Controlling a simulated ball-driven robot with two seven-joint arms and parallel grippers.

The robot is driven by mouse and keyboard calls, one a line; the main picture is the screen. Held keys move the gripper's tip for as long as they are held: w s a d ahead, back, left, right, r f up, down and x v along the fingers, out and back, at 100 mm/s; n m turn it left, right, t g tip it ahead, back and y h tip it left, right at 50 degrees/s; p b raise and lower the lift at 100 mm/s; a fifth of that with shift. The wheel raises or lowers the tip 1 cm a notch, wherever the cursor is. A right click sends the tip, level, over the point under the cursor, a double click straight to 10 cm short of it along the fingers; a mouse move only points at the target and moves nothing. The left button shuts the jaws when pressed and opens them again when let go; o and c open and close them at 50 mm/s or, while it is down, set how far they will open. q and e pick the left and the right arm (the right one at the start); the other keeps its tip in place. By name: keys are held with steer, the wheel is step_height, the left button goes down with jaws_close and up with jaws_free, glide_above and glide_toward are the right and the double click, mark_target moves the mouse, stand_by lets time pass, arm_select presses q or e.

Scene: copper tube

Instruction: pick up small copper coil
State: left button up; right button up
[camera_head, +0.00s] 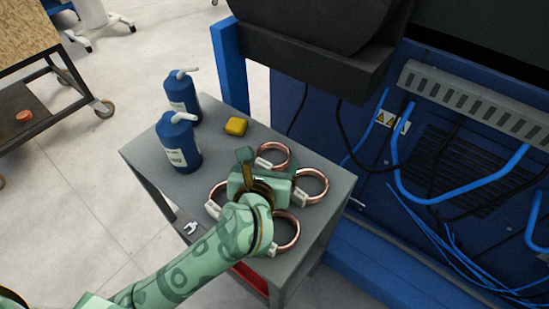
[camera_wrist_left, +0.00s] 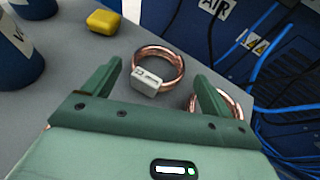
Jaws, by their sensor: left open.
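Several copper coils with white tags lie on the grey cart top. In the head view one is at the back (camera_head: 274,155), one at the right (camera_head: 312,186), one at the front (camera_head: 286,231) and one at the left, partly hidden by my arm (camera_head: 217,198). My left gripper (camera_head: 257,166) is above the coils, open and empty. In the left wrist view a tagged coil (camera_wrist_left: 166,62) lies ahead, between the lines of the two fingers and apart from them. Another coil (camera_wrist_left: 232,104) is partly hidden behind the right finger. My right gripper is not in view.
Two blue pump bottles (camera_head: 181,142) (camera_head: 183,98) and a yellow block (camera_head: 236,126) stand on the cart (camera_head: 143,154) behind and left of the coils. A small metal part (camera_head: 190,228) lies at its left edge. A blue machine with cables (camera_head: 450,150) rises on the right.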

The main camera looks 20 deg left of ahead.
mark_target(275, 145)
arm_select(q)
steer(key=b+x, duration=0.3)
steer(key=x, duration=0.2)
steer(key=shift+w+f, duration=0.25)
steer(key=shift+w, duration=0.2)
steer(key=shift+s+r, duration=0.1)
steer(key=shift+r, duration=0.1)
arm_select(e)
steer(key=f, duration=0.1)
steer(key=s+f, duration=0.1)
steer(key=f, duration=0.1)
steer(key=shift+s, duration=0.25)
arm_select(q)
steer(key=c, duration=0.8)
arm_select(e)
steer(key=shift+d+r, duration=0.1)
